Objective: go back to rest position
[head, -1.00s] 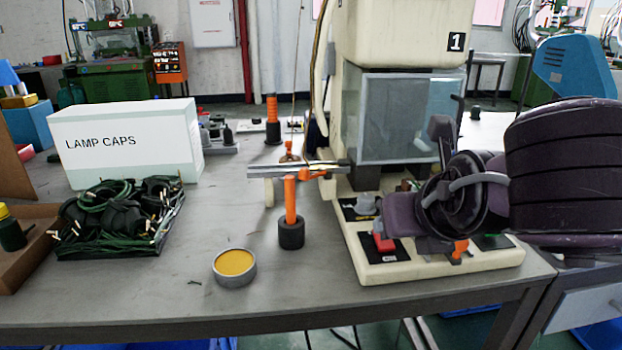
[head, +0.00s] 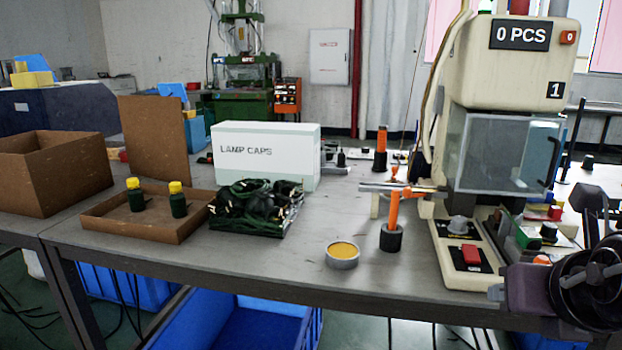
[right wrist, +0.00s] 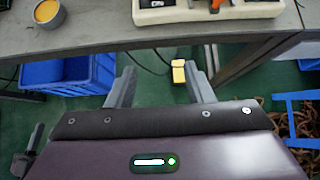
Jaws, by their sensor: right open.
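My right arm shows at the lower right of the head view, in front of the moulding machine (head: 508,120) and beside the table's front edge. In the right wrist view my right gripper (right wrist: 163,88) is open. Its two grey fingers are apart with nothing between them, and the green floor shows below them. In that view the table edge and the machine's cream base (right wrist: 205,14) lie beyond the fingertips. My left gripper is not in view.
On the table (head: 290,262) stand a lamp caps box (head: 270,165), a heap of dark green cables (head: 258,208), a cardboard tray (head: 155,228) with two green bottles, a round tin (head: 342,262) and an orange-handled tool (head: 391,230). Blue bins (head: 250,330) sit below.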

